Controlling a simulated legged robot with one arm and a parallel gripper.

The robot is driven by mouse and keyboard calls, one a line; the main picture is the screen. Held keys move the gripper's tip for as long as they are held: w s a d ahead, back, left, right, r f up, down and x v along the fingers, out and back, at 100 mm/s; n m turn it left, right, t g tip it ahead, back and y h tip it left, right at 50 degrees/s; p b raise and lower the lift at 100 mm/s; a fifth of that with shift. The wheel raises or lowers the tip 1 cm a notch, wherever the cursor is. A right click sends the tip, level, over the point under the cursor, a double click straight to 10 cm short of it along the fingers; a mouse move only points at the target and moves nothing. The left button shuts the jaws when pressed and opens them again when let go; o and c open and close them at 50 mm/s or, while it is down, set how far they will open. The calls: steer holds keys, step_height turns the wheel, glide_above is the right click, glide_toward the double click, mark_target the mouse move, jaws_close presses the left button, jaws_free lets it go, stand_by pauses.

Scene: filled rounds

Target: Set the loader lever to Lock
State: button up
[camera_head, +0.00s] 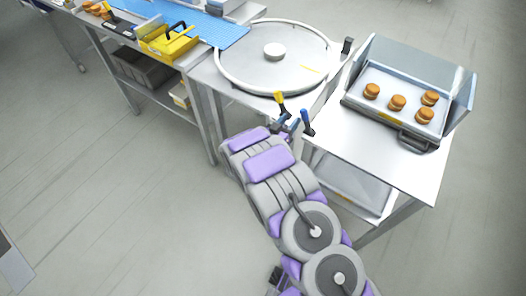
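A round turntable-like plate (231,82) with a pale rim and a central hub (274,51) sits on the metal table. At its front edge stand a yellow-topped handle (280,98) and a dark blue handle (307,123), with small blue parts between them. A short dark handle (347,45) stands at the plate's right edge. I cannot tell which is the loader lever, and no Lock marking is readable. My grey and purple arm reaches up to just below the front handles.
To the right, a metal table (352,141) bears a clear-sided tray (390,118) with several filled rounds (397,102) and a dark front handle (412,142). A workbench at upper left holds a yellow bin (168,45) and a blue mat (205,28). The floor at left is clear.

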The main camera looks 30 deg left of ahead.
steer(key=shift+s+a+r, duration=0.1)
steer(key=shift+s+a, duration=0.05)
steer(key=shift+s, duration=0.35)
steer(key=shift+s+a, duration=0.15)
steer(key=shift+s, duration=0.3)
steer(key=s+a+p, duration=0.1)
steer(key=s+p, duration=0.1)
steer(key=s, duration=1.3)
steer(key=shift+s+a+p, duration=0.3)
steer(key=shift+d, duration=0.1)
stand_by(0.6)
